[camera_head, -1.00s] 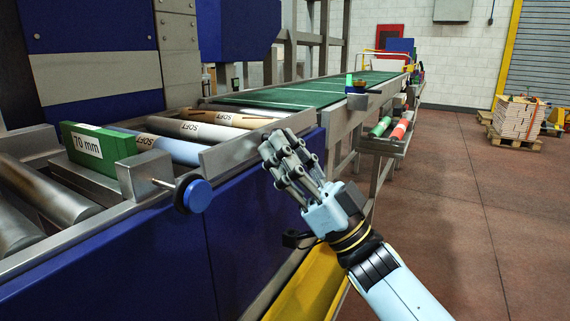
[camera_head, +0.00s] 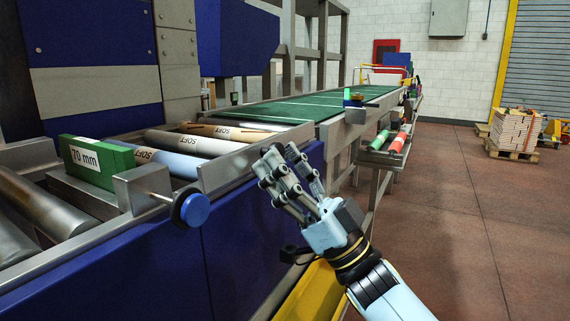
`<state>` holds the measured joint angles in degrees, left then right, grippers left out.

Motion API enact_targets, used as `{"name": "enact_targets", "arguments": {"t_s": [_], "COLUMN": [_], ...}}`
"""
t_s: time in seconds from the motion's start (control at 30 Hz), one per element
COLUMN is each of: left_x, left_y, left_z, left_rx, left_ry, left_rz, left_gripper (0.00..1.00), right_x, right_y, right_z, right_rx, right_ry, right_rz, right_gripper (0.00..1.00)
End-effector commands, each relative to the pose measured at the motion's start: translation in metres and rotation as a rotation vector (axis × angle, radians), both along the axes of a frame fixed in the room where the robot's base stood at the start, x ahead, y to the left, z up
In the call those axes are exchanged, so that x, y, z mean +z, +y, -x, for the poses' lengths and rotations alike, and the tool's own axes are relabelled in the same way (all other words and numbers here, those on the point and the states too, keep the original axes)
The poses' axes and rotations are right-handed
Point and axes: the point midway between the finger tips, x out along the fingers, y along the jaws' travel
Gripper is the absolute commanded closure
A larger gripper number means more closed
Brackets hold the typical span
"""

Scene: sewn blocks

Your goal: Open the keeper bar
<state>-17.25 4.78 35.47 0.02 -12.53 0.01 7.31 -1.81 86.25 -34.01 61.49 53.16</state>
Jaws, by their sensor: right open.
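A steel bar (camera_head: 236,165) runs along the near side of the roller bed and looks like the keeper bar; I cannot tell for sure. A blue round knob (camera_head: 195,209) on a short rod sticks out of a steel block (camera_head: 141,187) at its left. My right gripper (camera_head: 283,160) is open and empty, fingers pointing up and left. In the picture it is right of the knob, over the right end of the bar; I see no contact. My left gripper is not in view.
A green block (camera_head: 93,163) marked 70 mm sits by the metal rollers (camera_head: 42,202). Rollers marked SOFT (camera_head: 174,162) lie behind the bar. A green conveyor belt (camera_head: 300,108) runs to the back.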

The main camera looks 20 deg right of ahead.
Motion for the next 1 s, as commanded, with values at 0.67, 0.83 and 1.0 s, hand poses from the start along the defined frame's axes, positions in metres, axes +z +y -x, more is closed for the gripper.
{"name": "enact_targets", "arguments": {"t_s": [0.67,0.83,1.0], "left_x": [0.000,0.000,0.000], "left_y": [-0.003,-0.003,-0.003], "left_z": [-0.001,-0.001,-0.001], "left_rx": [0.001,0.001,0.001], "left_ry": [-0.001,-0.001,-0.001], "left_rz": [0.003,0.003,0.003], "left_gripper": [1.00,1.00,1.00], "right_x": [-0.086,-0.090,-0.089], "right_y": [-0.054,-0.056,-0.056], "right_z": [0.054,0.056,0.056], "right_rx": [-0.001,0.000,-0.001], "right_ry": [0.003,0.002,0.001], "right_rz": [0.001,0.000,0.000], "right_gripper": [0.50,0.50,0.50]}}
